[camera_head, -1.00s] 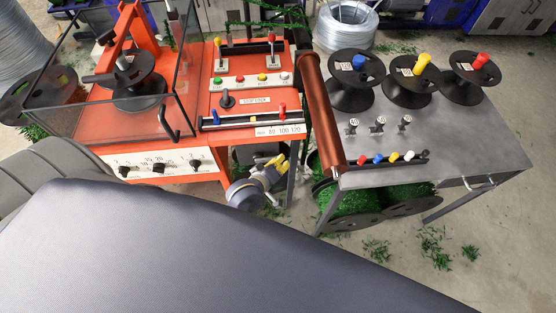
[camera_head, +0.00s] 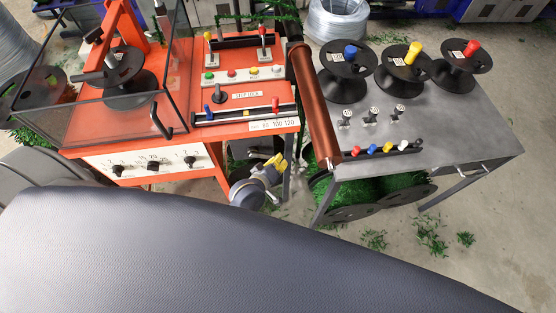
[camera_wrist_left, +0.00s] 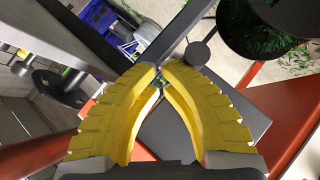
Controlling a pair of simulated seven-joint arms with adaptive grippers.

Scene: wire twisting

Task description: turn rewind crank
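A black spool (camera_head: 124,82) with an arm-like grey handle (camera_head: 92,77) stands inside the clear case on the orange machine; I cannot tell whether this is the rewind crank. My gripper with yellow fingers (camera_head: 278,162) is low between the orange machine and the grey table, apart from that spool. By its surroundings it is my left one. In the left wrist view its yellow fingers (camera_wrist_left: 160,75) come close at the tips, over a grey bar and beside a dark round knob (camera_wrist_left: 197,53). Whether they touch anything is unclear. My right gripper is not seen.
A copper-coloured roller (camera_head: 315,100) lies along the grey table's left edge. The grey table (camera_head: 460,130) carries several black spools and small knobs. Green reels (camera_head: 380,190) sit beneath it. The orange machine's control panel (camera_head: 240,60) has levers and buttons. A dark grey surface fills the foreground.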

